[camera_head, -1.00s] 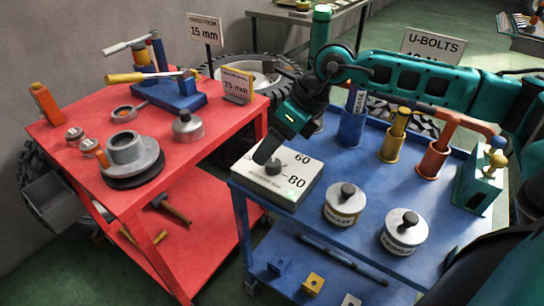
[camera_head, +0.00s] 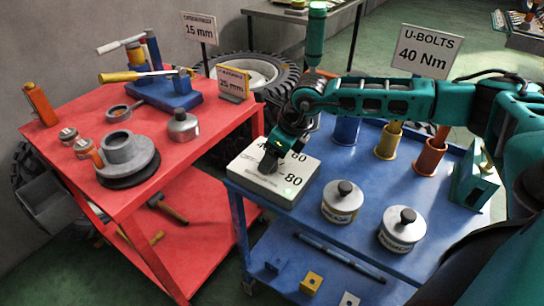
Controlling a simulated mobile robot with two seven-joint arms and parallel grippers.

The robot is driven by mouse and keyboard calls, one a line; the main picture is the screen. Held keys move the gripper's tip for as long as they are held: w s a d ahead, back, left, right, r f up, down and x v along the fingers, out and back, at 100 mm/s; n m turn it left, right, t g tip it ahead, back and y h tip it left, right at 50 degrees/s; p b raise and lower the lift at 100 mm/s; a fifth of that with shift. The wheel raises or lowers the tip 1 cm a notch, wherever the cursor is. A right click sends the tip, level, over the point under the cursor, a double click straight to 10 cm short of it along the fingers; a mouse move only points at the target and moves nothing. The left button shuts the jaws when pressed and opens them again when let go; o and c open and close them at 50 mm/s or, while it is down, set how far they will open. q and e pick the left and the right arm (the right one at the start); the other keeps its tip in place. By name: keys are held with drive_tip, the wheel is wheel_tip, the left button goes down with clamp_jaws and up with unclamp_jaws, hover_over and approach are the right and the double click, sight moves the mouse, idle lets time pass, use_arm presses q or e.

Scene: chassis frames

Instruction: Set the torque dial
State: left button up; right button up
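The torque dial unit is a pale box (camera_head: 258,187) on the near left corner of the blue cart. Its top shows the marks 60 and 80 to the right, and part of a mark starting with 4 behind the gripper. A small green light glows near its front. My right gripper (camera_head: 269,164) points down over the dial knob, with its fingertips at the knob and hiding most of it. Whether the fingers are closed on it I cannot tell. A sign (camera_head: 428,50) reads "U-BOLTS 40 Nm". My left gripper is out of view.
On the blue cart (camera_head: 300,222) stand two lidded tins (camera_head: 341,203) (camera_head: 402,231), blue, yellow (camera_head: 388,143) and orange (camera_head: 430,156) cups, and a green holder (camera_head: 473,180). A red cart (camera_head: 195,160) with tools stands left, beyond a narrow gap.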

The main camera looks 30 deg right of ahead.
drive_tip(key=shift+w+a+f, duration=0.1)
drive_tip(key=shift+w+f, duration=0.05)
drive_tip(key=shift+f, duration=0.3)
drive_tip(key=c, duration=1)
